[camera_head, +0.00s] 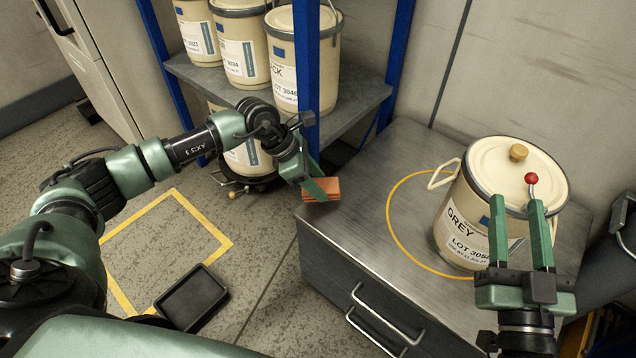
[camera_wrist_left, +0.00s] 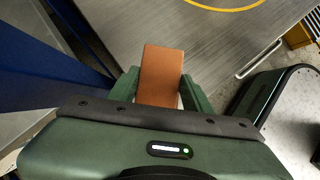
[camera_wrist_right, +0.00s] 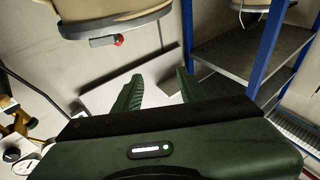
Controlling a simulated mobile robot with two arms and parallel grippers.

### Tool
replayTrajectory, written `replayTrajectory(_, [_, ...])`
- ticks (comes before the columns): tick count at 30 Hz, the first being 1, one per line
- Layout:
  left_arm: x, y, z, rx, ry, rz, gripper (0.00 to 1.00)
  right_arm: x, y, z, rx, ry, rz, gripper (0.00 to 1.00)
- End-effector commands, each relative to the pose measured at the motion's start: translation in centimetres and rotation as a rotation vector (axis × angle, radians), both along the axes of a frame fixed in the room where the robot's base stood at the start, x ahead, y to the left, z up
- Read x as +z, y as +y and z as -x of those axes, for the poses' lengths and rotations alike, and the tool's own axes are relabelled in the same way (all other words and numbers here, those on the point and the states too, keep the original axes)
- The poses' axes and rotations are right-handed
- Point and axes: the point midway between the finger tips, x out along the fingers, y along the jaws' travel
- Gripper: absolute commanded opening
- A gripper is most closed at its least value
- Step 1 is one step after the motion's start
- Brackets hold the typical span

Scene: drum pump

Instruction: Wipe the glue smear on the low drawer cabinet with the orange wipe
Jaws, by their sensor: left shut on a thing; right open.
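My right gripper (camera_head: 520,205) is open and empty in front of the GREY drum. It also shows in the right wrist view (camera_wrist_right: 160,88), with nothing between its fingers. I cannot make out a glue smear; the wipe or gripper may hide it.
The GREY drum (camera_head: 470,222) with a red-knobbed lever stands inside a yellow ring (camera_head: 393,222) on the cabinet. A blue-post shelf (camera_head: 307,60) with several cream drums is close behind my left gripper. A dark tray (camera_head: 192,298) lies on the floor beside a yellow square.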

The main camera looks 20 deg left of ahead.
Motion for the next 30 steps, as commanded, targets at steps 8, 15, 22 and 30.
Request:
replayTrajectory(8, [1.0,0.3,-0.1,0.002,0.000,0.000,0.17,-2.4,-0.2,-0.4,-0.008,0.128,0.035,0.41])
replayTrajectory(15, [1.8,0.5,-0.2,0.003,0.001,0.000,0.17,-4.5,-0.5,-0.5,-0.014,0.240,0.063,0.41])
replayTrajectory(22, [2.5,0.7,-0.3,0.005,0.001,0.000,0.17,-6.5,-0.9,-0.3,-0.021,0.338,0.088,0.41])
replayTrajectory(30, [3.3,0.9,-0.4,0.007,0.000,0.000,0.17,-8.8,-1.3,0.3,-0.028,0.454,0.118,0.41])
